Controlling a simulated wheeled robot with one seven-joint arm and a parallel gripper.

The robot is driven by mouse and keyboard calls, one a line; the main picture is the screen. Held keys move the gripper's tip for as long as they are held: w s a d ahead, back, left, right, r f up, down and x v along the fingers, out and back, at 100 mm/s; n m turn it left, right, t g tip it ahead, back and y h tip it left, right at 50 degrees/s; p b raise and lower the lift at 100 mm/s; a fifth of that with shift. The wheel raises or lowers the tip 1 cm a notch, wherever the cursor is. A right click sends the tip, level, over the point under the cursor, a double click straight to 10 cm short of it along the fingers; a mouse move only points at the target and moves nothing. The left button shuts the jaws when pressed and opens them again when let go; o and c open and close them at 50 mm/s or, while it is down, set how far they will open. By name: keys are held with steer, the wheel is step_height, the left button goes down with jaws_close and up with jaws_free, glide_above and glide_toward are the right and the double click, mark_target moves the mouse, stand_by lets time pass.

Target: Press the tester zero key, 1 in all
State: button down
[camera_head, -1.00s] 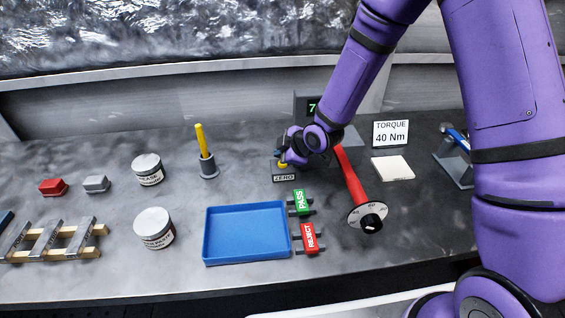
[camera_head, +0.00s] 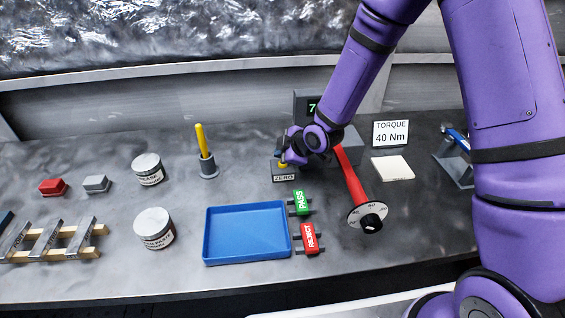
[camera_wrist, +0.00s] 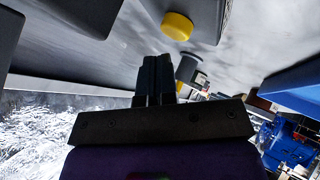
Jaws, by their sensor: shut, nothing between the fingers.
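The zero key is a round yellow button (camera_head: 282,165) on a small grey box with a ZERO label (camera_head: 284,178). In the wrist view the yellow button (camera_wrist: 177,26) shows at the top, apart from the fingertips in the picture. My gripper (camera_head: 284,154) is at the key, just above and behind it in the head view, and partly hides the box. Its fingers (camera_wrist: 155,62) are shut together and empty. I cannot tell whether they touch the button. The tester's dark display (camera_head: 311,105) shows a green 7, the rest hidden by my arm.
A red-handled torque wrench (camera_head: 351,178) lies right of the key. Green PASS (camera_head: 299,202) and red REJECT (camera_head: 309,237) tags stand by a blue tray (camera_head: 206,240) in front. A grey holder with a yellow-handled tool (camera_head: 207,165) is to the left.

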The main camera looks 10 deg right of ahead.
steer(key=shift+f, duration=0.1)
stand_by(0.3)
steer(key=shift+f, duration=0.35)
steer(key=shift+f, duration=0.45)
stand_by(0.8)
stand_by(0.3)
steer(key=shift+r, duration=0.9)
steer(key=shift+r, duration=0.1)
steer(key=shift+r, duration=2.4)
